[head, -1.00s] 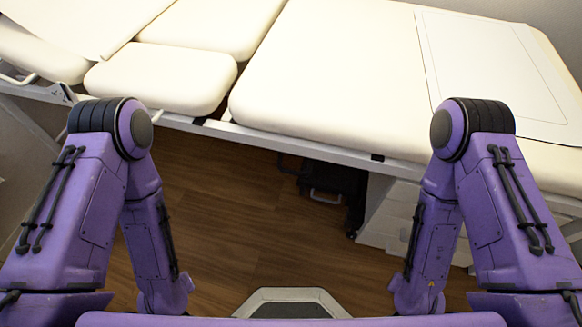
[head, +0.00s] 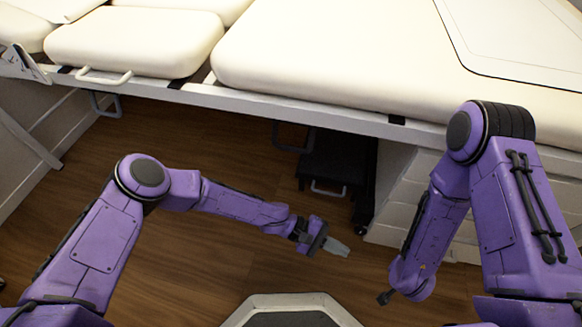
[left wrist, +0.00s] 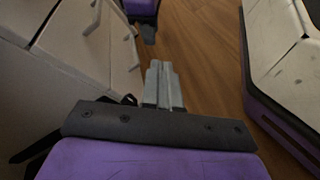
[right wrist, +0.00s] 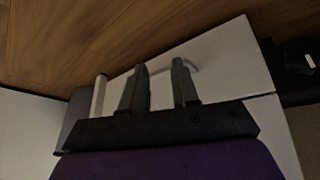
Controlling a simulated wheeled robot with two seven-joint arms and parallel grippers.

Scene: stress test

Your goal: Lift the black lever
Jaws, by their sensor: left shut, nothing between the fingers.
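Two dark loop-shaped handles hang under the edge of the padded table in the head view. One (head: 293,137) is at the middle and one (head: 106,104) at the left. I cannot tell which is the black lever. My left gripper (head: 337,247) is shut and empty over the floor, below and right of the middle loop and apart from it. Its closed fingers show in the left wrist view (left wrist: 162,88). My right gripper (right wrist: 159,88) is open and empty in the right wrist view, facing a white drawer front. It is mostly hidden in the head view.
The cream padded table (head: 330,65) spans the back, with a white frame rail below. A black wheeled unit (head: 330,165) stands underneath, beside white drawers (head: 402,190). A white handle (head: 105,76) sits at the left cushion. The wooden floor (head: 225,255) between is clear.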

